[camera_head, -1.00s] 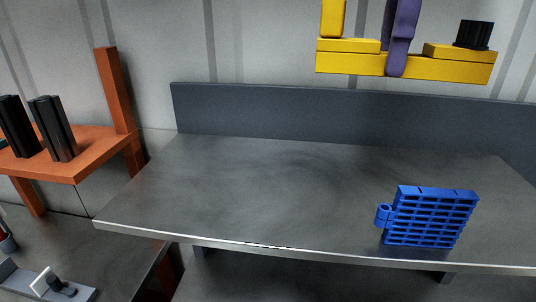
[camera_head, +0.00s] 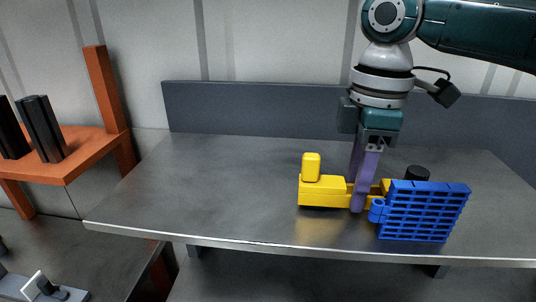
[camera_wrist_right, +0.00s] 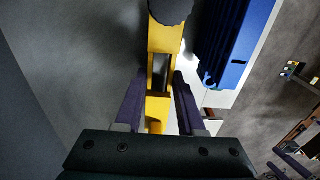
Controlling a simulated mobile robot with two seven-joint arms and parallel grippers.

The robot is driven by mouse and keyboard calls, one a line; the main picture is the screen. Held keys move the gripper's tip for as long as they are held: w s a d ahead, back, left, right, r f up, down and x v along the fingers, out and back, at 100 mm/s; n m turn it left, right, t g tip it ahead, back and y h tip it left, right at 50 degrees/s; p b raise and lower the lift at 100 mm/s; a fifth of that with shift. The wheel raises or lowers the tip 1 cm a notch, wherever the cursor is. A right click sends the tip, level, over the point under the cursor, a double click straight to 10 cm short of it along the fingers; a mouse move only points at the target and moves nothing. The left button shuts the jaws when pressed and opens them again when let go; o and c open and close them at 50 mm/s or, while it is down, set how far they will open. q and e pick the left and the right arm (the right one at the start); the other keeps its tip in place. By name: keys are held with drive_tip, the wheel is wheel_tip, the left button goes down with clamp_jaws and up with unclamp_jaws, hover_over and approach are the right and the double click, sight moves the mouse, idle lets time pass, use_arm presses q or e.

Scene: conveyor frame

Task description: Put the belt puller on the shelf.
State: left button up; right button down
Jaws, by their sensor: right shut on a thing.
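The yellow belt puller (camera_head: 322,189) shows in the head view, low over the right part of the grey metal tabletop (camera_head: 240,190). It has an upright yellow peg at its left end and a black knob (camera_head: 416,173) at its right. I cannot tell whether its underside touches the tabletop. My right gripper (camera_head: 360,192) points down with its purple fingers shut around the middle of the bar. In the right wrist view the yellow bar (camera_wrist_right: 165,38) runs between the fingers. An orange shelf (camera_head: 75,165) stands at the left. My left gripper is not in view.
A blue slatted block (camera_head: 424,211) stands close in front of the belt puller's right part and hides some of it. Black blocks (camera_head: 42,128) stand on the orange shelf. A raised grey back panel (camera_head: 250,110) edges the tabletop. The tabletop's left half is clear.

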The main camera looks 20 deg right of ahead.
drive_tip(key=shift+f, duration=0.5)
drive_tip(key=shift+f, duration=0.1)
drive_tip(key=c, duration=0.8)
unclamp_jaws()
wheel_tip(320, 180, up, 12)
drive_tip(key=shift+d+r+b, duration=0.1)
drive_tip(key=shift+r+b, duration=0.05)
drive_tip(key=shift+b, duration=0.55)
drive_tip(key=shift+s, duration=0.1)
